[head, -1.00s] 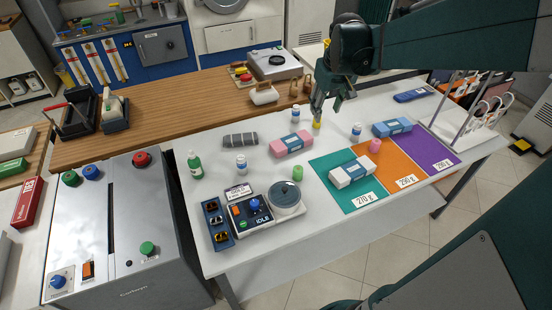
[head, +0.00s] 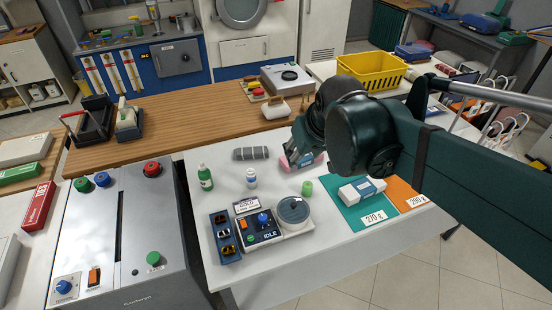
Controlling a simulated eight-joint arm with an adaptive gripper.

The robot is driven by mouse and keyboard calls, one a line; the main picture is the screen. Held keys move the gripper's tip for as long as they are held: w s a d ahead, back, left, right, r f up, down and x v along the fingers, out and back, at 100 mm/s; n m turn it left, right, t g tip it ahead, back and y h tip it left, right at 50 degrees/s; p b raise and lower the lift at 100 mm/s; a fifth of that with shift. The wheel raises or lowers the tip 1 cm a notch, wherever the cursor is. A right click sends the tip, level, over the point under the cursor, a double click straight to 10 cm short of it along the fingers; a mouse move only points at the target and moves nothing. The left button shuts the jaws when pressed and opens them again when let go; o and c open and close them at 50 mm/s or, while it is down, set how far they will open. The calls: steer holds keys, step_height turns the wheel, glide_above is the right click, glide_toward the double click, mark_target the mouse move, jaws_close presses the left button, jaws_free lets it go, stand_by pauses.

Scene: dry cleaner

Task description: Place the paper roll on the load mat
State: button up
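No thing in view is labelled as a paper roll. A white roll-shaped thing (head: 279,108) lies on the wooden counter, and a grey striped roll (head: 250,154) lies on the white table; I cannot tell which is meant. No load mat is labelled either. A teal mat (head: 352,217) marked 270 g and an orange mat (head: 402,192) marked 290 g lie at the table's right, partly behind my arm. A white pack with a blue band (head: 360,190) is on the teal mat. My gripper (head: 304,148) is over a pink pack (head: 284,163); its fingertips are mostly hidden.
A device reading IDLE (head: 262,222) with a round plate (head: 293,210) stands at the table front. A green bottle (head: 205,177), a white bottle (head: 251,179) and a green cup (head: 307,188) stand behind it. A yellow basket (head: 371,70) is at the back right.

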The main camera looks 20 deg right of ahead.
steer(key=s+a+f+t, duration=0.1)
steer(key=s+a+f, duration=0.1)
steer(key=s+a, duration=0.4)
steer(key=shift+s+a+y, duration=0.25)
steer(key=shift+s+y, duration=0.15)
steer(key=shift+f, duration=0.2)
step_height(320, 180, down, 15)
steer(key=b, duration=1.5)
steer(key=shift+f, duration=0.15)
stand_by(4.5)
